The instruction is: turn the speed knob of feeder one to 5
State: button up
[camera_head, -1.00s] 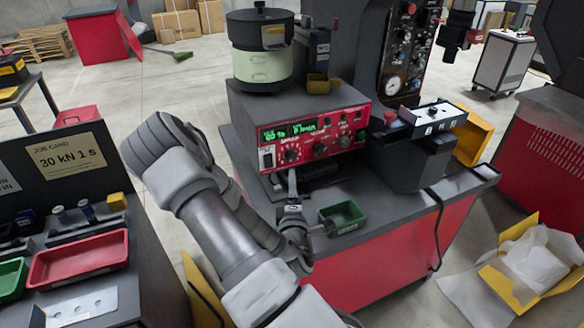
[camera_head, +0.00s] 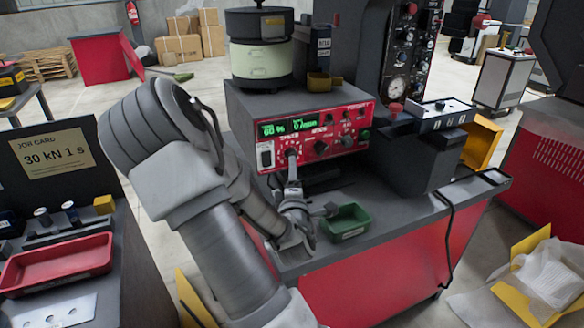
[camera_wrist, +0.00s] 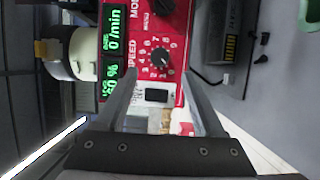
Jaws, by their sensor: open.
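The feeder's red control panel (camera_head: 335,128) faces my arm below the round bowl (camera_head: 262,58). In the wrist view the black speed knob (camera_wrist: 160,57) sits inside a ring of white numbers, beside the word SPEED. Its exact setting is too small to tell. My gripper (camera_wrist: 160,74) is open and empty. Its two fingers point at the panel, spread to either side just short of the knob, with a gap between. In the head view my gripper (camera_head: 291,160) is at the panel's lower left and partly covers the knob.
A green lit display (camera_wrist: 112,50) lies beside the knob. A rocker switch (camera_wrist: 156,95) shows between my fingers. In the head view a green tray (camera_head: 345,222) stands on the bench below the panel, and a dark block (camera_head: 420,155) stands to the right.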

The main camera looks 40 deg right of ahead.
jog(key=x, duration=0.7)
jog(key=shift+w, duration=0.15)
jog(key=shift+d, duration=0.1)
jog(key=shift+c, duration=0.2)
grip_shut()
